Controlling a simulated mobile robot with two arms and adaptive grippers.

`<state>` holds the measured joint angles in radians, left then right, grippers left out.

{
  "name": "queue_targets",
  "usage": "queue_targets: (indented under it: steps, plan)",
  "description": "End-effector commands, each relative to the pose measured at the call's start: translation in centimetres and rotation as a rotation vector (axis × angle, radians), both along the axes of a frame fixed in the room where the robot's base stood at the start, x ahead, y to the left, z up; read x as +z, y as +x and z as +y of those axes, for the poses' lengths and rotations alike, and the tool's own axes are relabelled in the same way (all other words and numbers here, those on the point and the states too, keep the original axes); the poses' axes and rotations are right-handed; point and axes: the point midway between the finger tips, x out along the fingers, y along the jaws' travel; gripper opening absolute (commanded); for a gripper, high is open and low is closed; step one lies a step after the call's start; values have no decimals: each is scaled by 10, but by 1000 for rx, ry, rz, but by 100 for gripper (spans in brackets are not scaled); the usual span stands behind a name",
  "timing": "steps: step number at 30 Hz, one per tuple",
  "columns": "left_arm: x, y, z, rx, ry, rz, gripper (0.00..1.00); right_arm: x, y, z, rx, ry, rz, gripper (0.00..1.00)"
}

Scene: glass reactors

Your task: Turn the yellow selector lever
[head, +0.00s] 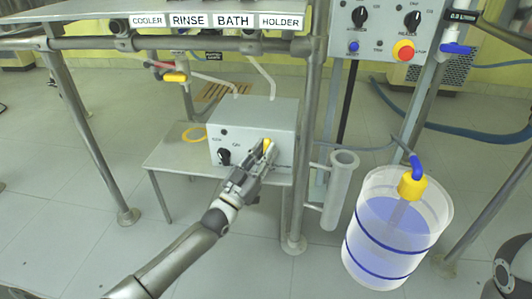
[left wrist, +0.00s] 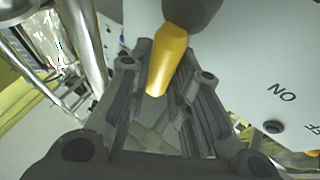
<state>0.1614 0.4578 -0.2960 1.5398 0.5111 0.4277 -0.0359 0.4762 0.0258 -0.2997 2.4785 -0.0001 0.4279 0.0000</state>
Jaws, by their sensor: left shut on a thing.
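The yellow selector lever (head: 267,146) is on the front face of a grey control box (head: 262,113), toward its right side. In the left wrist view the lever (left wrist: 168,58) runs at a slant from a dark round hub (left wrist: 191,14) down between my fingers. My left gripper (head: 264,152) is at the box front, shut on the lever. The left wrist view shows the gripper (left wrist: 165,90) with one finger on each side of the lever. The fingers partly hide the lever and its hub in the head view. My right gripper is not in view.
A black knob (head: 224,157) sits on the box's left side. The box stands on a small metal table (head: 172,154) inside a pipe frame. A clear tube (head: 340,190) and a bucket of bluish liquid (head: 392,235) stand at right. A panel with a red button (head: 403,50) is above.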

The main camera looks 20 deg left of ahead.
Motion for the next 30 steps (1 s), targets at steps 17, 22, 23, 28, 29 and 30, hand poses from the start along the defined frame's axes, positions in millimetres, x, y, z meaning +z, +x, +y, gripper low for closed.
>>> queue_targets:
  steps: [17,22,23,28,29,30]
  plan:
    - [-1,0,0,0,-3,2,29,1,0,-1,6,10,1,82]
    - [-1,0,0,0,-2,1,29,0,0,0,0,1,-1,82]
    - [-1,-1,0,0,-2,1,29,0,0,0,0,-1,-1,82]
    - [-7,-12,3,0,-1,3,29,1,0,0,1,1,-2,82]
    - [-9,-16,4,0,-2,4,29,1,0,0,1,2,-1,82]
    - [-12,-21,5,0,-2,4,29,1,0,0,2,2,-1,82]
